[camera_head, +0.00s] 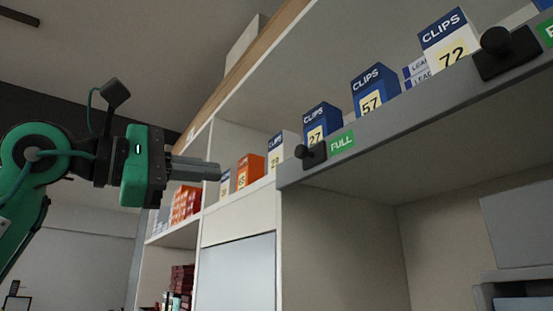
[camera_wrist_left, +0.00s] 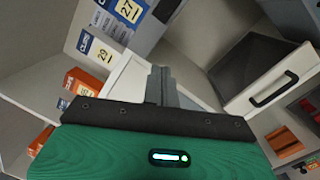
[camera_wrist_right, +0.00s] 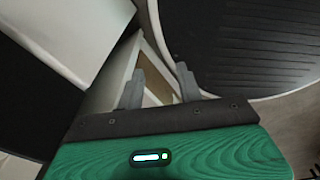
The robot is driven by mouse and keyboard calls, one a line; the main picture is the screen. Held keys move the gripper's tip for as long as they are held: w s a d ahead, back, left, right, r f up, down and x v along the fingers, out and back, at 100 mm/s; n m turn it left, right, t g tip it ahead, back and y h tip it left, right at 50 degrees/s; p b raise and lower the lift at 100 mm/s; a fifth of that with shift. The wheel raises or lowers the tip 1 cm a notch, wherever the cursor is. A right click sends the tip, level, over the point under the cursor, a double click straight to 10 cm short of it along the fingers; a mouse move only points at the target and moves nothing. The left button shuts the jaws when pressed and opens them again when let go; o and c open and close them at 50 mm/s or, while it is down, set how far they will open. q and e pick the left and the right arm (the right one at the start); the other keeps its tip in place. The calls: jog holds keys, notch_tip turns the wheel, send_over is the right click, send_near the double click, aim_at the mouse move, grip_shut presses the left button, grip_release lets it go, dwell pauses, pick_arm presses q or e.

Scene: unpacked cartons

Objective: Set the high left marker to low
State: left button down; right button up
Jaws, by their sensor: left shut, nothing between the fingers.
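The left marker is a black sliding block with a round knob (camera_head: 312,154) on the grey shelf edge. A green FULL label (camera_head: 341,143) shows just right of it. My left gripper (camera_head: 218,172) is shut and empty, left of the marker and apart from it, its fingers pointing right. In the left wrist view its closed fingertips (camera_wrist_left: 160,72) point toward the shelf front, and a dark block at the top edge (camera_wrist_left: 167,10) may be the marker. My right gripper (camera_wrist_right: 160,72) is open and empty in the right wrist view; it is not in the head view.
A second black knob marker (camera_head: 504,52) sits farther right on the same grey shelf edge (camera_head: 400,116). Blue-and-white clips boxes (camera_head: 376,88) stand behind the edge. An orange box (camera_head: 250,170) stands beyond my left fingertips. Open air lies below the grey edge.

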dwell(0.3)
pick_arm(q)
jog(key=p, duration=0.8)
send_near(304, 165)
jog(key=w+f+x, duration=0.1)
jog(key=x, duration=0.3)
jog(key=shift+s+d+r, duration=0.15)
jog(key=shift+s+r, duration=0.3)
jog(key=shift+r, duration=0.2)
jog(key=shift+w+d+f, duration=0.1)
jog(key=shift+w, duration=0.1)
